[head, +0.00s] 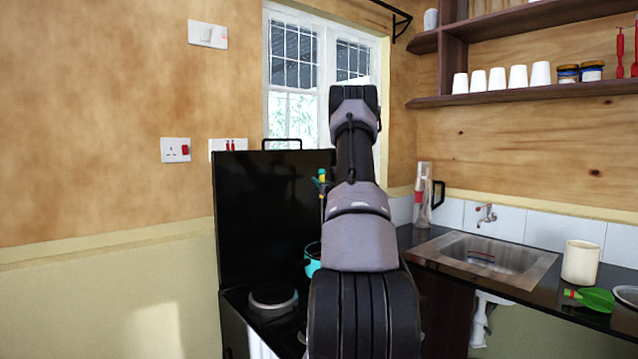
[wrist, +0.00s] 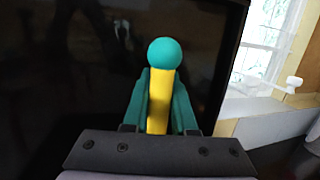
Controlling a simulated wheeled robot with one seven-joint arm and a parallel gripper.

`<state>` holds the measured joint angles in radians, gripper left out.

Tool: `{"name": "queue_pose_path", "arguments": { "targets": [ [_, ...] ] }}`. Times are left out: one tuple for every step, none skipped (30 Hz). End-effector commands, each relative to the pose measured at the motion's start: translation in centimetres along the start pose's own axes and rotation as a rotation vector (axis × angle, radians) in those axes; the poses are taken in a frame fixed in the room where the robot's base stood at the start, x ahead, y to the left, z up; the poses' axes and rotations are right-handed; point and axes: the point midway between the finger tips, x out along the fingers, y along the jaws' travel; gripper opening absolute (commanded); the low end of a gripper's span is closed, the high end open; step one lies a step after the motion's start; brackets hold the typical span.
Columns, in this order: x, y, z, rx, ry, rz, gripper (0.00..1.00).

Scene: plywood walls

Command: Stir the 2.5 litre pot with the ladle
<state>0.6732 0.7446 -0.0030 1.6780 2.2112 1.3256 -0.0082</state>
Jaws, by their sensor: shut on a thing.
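My gripper (wrist: 158,90) is shut on the yellow handle of the ladle (wrist: 158,103), with a teal finger on each side and a teal ball at the handle's top. In the head view the ladle's thin shaft (head: 322,208) shows just left of my arm, roughly upright above a teal pot (head: 312,262) on the stove. My arm hides most of the pot and the gripper there. The ladle's lower end is hidden, so I cannot tell how deep it sits.
To the right are a counter with a sink (head: 485,258), a cream mug (head: 580,262) and a green item (head: 597,299).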

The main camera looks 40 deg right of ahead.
Motion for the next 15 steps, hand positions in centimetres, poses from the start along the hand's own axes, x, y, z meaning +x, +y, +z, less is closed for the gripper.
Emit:
{"name": "queue_pose_path", "arguments": {
  "targets": [
    [0.1, 0.0, 0.3, -0.001, -0.002, 0.0, 0.0],
    [0.1, 0.0, 0.5, -0.001, -0.002, 0.0, 0.0],
    [0.2, 0.0, 0.8, -0.001, -0.002, 0.0, 0.0],
    [0.2, 0.0, 1.0, -0.001, -0.002, 0.0, 0.0],
    [0.2, 0.0, 1.3, -0.001, -0.003, 0.0, 0.0],
    [0.3, 0.0, 1.7, -0.002, -0.003, 0.0, 0.0],
    [0.4, 0.0, 2.0, -0.002, -0.003, 0.0, 0.0],
    [0.4, 0.0, 2.3, -0.002, -0.003, 0.0, 0.0],
    [0.5, 0.0, 2.7, -0.002, -0.003, 0.0, 0.0],
    [0.6, 0.0, 3.0, -0.002, -0.003, 0.0, 0.0],
    [0.6, 0.0, 3.3, -0.002, -0.003, 0.0, 0.0],
    [0.7, 0.0, 3.7, -0.002, -0.003, 0.0, 0.0],
    [0.7, 0.0, 4.0, -0.002, -0.003, 0.0, 0.0],
    [0.8, 0.0, 4.2, -0.002, -0.002, 0.0, 0.0],
    [0.8, 0.0, 4.6, -0.001, -0.002, 0.0, 0.0]
  ]
}}
